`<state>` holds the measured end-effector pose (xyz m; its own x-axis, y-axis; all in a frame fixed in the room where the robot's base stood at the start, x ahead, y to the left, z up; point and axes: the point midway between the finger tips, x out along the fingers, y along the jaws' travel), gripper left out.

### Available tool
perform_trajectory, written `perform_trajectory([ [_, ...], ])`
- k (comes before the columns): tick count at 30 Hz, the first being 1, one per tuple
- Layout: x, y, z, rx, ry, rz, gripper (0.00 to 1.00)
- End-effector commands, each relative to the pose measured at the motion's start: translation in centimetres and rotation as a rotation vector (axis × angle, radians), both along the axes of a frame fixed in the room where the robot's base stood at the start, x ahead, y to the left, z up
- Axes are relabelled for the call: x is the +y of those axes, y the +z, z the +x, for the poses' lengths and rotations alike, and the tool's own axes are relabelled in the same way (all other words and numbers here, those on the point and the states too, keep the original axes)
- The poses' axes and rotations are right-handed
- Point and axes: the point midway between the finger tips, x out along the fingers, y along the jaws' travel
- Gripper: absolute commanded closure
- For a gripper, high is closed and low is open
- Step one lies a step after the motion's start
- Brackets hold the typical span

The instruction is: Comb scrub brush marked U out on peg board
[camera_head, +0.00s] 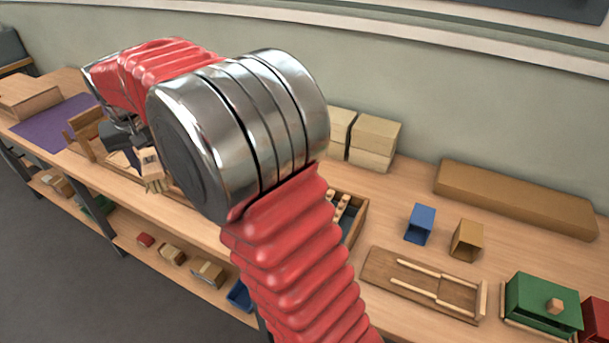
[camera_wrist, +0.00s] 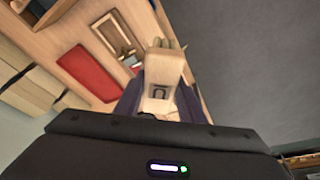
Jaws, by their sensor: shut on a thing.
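The scrub brush (camera_wrist: 158,88) is a pale wooden block with a dark U mark on its face and pale bristles at its far end. My gripper (camera_wrist: 160,100) is shut on it, with a dark finger on each side. In the head view, the brush (camera_head: 150,163) hangs at the front edge of the bench, bristles downward. My gripper (camera_head: 128,138) is partly hidden behind its own wrist there. I cannot pick out the peg board for certain; my arm covers the middle of the bench.
A purple mat (camera_head: 50,124) and wooden trays lie at the left. A compartment box (camera_head: 352,218), a railed board (camera_head: 380,272), a blue bin (camera_head: 420,222) and a green box (camera_head: 540,305) stand at the right. A red panel (camera_wrist: 82,70) shows in the wrist view.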

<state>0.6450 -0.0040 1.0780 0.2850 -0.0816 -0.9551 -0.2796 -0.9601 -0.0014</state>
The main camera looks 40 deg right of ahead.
Motion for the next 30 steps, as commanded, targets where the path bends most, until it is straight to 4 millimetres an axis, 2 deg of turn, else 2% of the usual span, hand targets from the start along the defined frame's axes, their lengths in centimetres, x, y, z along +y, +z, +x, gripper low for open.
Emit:
perform_trajectory([
  [8, -1.3, 0.0, -0.2, 0.0, -0.014, 0.0, 0.82],
  [11, -2.7, -0.2, -0.6, 0.0, -0.004, -0.001, 0.82],
  [17, -7.5, -0.8, -2.9, 0.0, 0.046, 0.001, 0.82],
  [24, -14.3, -1.9, -7.2, -0.001, 0.137, 0.001, 0.82],
  [30, -19.1, -2.8, -11.3, 0.0, 0.211, 0.002, 0.82],
])
